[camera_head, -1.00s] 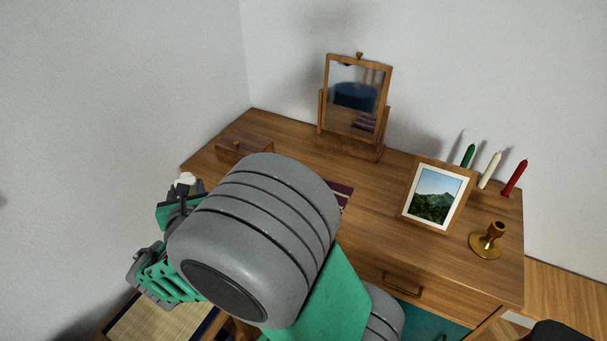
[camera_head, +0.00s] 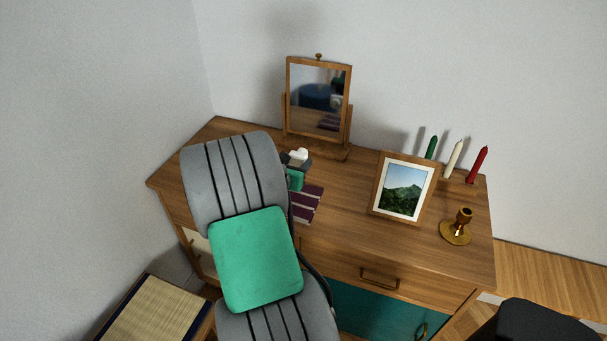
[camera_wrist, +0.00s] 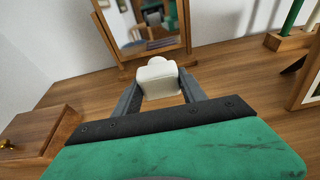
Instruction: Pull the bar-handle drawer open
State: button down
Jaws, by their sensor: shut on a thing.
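The bar-handle drawer (camera_head: 345,269) is in the wooden desk front in the head view. Its bar handle (camera_head: 380,279) is on the right part of the front, and the drawer looks flush with the desk. My gripper (camera_head: 299,160) is over the desk top in front of the mirror, well away from that handle. It is shut on a small white object (camera_wrist: 158,78), which sits between the two fingers in the wrist view. The object's lower part and most of the gripper in the head view are hidden.
A tilting mirror (camera_head: 318,100), picture frame (camera_head: 404,188), brass candle holder (camera_head: 457,228) and several candles (camera_head: 453,159) stand on the desk. A small wooden box (camera_wrist: 38,130) with a knob is at left. A woven-top piece (camera_head: 155,310) stands front left.

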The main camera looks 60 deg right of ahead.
jog(key=d+f, duration=0.2)
jog(key=w+d+f, duration=0.1)
jog(key=f, duration=0.1)
jog(key=w+d+f, duration=0.1)
jog(key=d+f, duration=0.1)
jog(key=shift+w+d+f, duration=0.1)
jog(key=shift+d+f, duration=0.2)
jog(key=shift+d, duration=0.05)
jog(key=shift+w+f, duration=0.1)
jog(key=shift+f, duration=1.4)
jog(key=shift+f+b, duration=0.15)
jog(key=shift+b, duration=0.15)
jog(key=c, duration=0.7)
grip_release()
jog(key=shift+o, duration=0.2)
